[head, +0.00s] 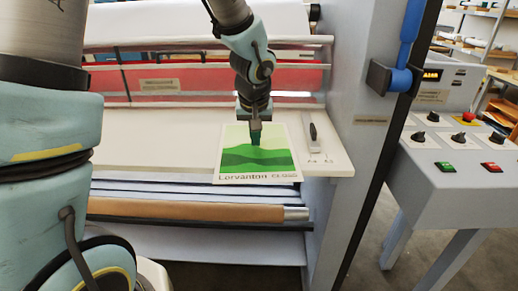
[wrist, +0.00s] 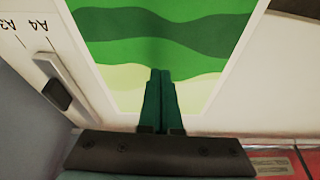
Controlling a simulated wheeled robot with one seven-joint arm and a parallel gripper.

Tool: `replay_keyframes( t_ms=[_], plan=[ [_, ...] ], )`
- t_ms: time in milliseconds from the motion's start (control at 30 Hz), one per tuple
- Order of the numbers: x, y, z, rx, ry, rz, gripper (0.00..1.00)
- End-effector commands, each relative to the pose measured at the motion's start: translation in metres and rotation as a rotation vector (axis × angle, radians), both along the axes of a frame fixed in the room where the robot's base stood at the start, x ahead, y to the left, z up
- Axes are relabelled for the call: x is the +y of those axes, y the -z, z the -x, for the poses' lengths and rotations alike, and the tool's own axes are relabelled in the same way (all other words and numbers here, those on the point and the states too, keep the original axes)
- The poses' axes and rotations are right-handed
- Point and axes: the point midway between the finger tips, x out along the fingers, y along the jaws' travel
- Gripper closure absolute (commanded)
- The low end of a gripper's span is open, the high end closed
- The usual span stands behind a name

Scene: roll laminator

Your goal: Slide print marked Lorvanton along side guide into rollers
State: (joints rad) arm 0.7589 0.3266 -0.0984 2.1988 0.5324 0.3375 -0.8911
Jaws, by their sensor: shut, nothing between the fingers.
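The print marked Lorvanton (head: 258,165), with green hills, lies flat on the white feed table (head: 170,150) of the laminator. Its lettered edge is toward me and slightly over the table's front edge. The side guide (head: 314,132) stands to its right, with a narrow strip of table between them. In the wrist view the print (wrist: 165,40) and the guide (wrist: 55,85) also show a gap. My gripper (head: 255,142) is shut and points down over the print's far half, its fingertips at or just above the surface. Whether they touch cannot be told.
The laminator's rollers (head: 210,80) and red panel lie beyond the table. A grey side frame (head: 350,110) rises to the right, with a blue handle (head: 411,35). A control console (head: 450,150) with knobs and buttons stands farther right. The table's left part is clear.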

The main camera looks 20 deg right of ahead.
Motion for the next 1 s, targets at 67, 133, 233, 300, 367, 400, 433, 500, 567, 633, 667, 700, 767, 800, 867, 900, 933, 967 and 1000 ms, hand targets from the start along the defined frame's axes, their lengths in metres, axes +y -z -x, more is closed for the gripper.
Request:
replay_keyframes(
  t_ms=[67,133,233,300,367,400,433,500,567,633,667,700,767,800,867,900,933,967,1000],
  plan=[
    [0.000,0.002,0.000,0.000,0.000,0.000,1.00],
    [0.000,0.004,0.000,0.000,0.000,0.000,1.00],
    [0.000,0.007,0.000,0.000,0.000,0.000,1.00],
    [0.000,0.009,0.000,0.000,0.000,0.000,1.00],
    [0.000,0.010,0.000,0.000,0.001,0.000,1.00],
    [0.000,0.012,0.000,0.000,0.001,0.000,1.00],
    [0.000,0.012,0.000,0.000,0.001,0.000,1.00],
    [0.000,0.014,0.000,0.000,0.001,0.000,1.00],
    [0.000,0.016,0.000,0.000,0.001,0.000,1.00],
    [0.000,0.015,0.000,0.000,0.001,0.000,1.00],
    [0.000,0.015,0.000,0.000,0.001,0.000,1.00],
    [0.000,0.015,0.000,0.000,0.001,0.000,1.00],
    [0.000,0.015,0.000,0.000,0.001,0.000,1.00],
    [0.000,0.015,0.000,0.000,0.001,0.000,1.00],
    [0.000,0.015,0.000,0.000,0.001,0.000,1.00],
    [0.000,0.015,0.000,0.000,0.001,0.000,1.00],
    [0.000,0.015,0.000,0.000,0.001,0.000,1.00],
    [0.000,0.015,0.000,0.000,0.001,0.000,1.00],
    [0.000,0.016,0.000,0.000,0.001,0.000,1.00]
  ],
)
